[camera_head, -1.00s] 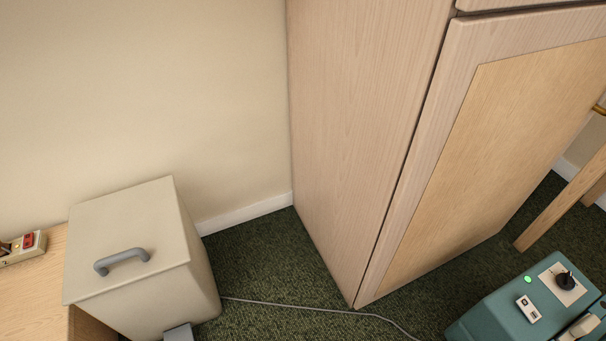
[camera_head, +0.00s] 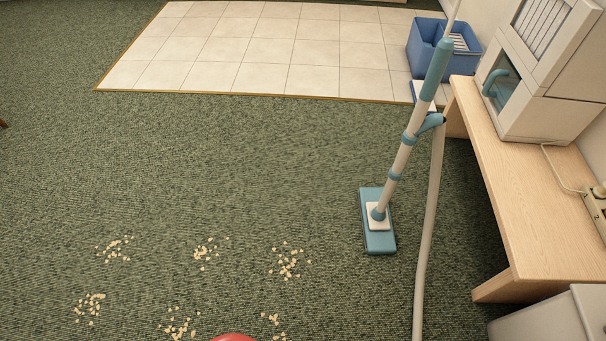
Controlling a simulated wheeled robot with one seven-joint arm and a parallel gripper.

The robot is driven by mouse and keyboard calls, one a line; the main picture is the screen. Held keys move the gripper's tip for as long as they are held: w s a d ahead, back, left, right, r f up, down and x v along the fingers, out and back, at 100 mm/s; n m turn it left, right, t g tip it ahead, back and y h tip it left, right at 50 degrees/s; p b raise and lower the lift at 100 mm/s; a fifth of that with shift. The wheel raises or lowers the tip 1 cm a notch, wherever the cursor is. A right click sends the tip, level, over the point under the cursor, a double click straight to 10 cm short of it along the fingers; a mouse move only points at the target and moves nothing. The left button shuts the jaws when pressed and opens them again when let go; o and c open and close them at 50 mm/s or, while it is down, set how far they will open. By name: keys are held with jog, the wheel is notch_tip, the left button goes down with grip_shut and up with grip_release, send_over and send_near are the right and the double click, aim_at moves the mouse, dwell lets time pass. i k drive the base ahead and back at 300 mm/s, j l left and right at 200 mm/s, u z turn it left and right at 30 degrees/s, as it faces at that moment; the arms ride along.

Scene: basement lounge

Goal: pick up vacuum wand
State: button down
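The vacuum wand (camera_head: 401,160) stands upright with a lean to the right, beside the wooden bench. It is a pale tube with teal collars and a teal grip (camera_head: 436,69) at its top. Its flat teal floor head (camera_head: 378,238) rests on the green carpet. A pale hose (camera_head: 430,220) hangs from the wand and runs down out of the bottom of the picture. My gripper does not show in this view.
Several piles of pale crumbs (camera_head: 287,262) lie on the carpet. The wooden bench (camera_head: 500,190) carries a white cabinet (camera_head: 545,95). A blue tub (camera_head: 424,42) stands on white tiles (camera_head: 290,50) behind. A red thing (camera_head: 232,338) shows at the bottom edge.

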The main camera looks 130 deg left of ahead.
aim_at(379, 237)
jog(key=u, duration=3.6)
jog(key=i+z, duration=0.25)
jog(key=z, duration=0.25)
